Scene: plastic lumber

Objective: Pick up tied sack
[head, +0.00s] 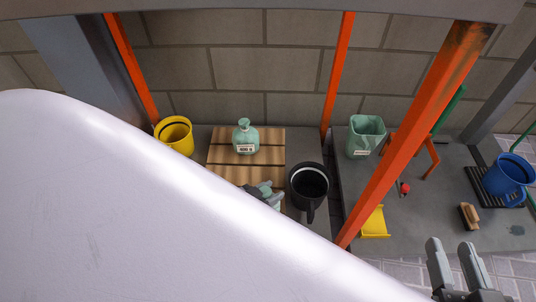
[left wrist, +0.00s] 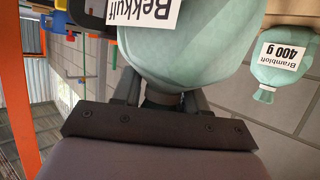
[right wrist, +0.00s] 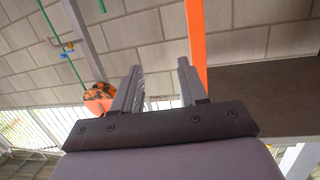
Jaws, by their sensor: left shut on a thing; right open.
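A pale green tied sack labelled "Bekkulf" (left wrist: 190,45) fills the upper middle of the left wrist view. My left gripper (left wrist: 162,97) is shut on its narrow neck. In the head view my left gripper (head: 262,191) is over the front of the slatted wooden board (head: 222,158), mostly hidden by my pale arm; only a bit of the held sack shows. A second green tied sack (head: 245,139) stands upright on the board; its label reads "Brambloft 400 g" in the left wrist view (left wrist: 282,62). My right gripper (head: 457,268) is open and empty at the lower right.
A black bucket (head: 308,184) stands close right of the board, a yellow bucket (head: 174,136) to its left. Orange posts (head: 405,130) rise in front and behind. Further right are a green bin (head: 365,137), a yellow dustpan (head: 375,222), a brush (head: 469,216) and a blue bucket (head: 508,178).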

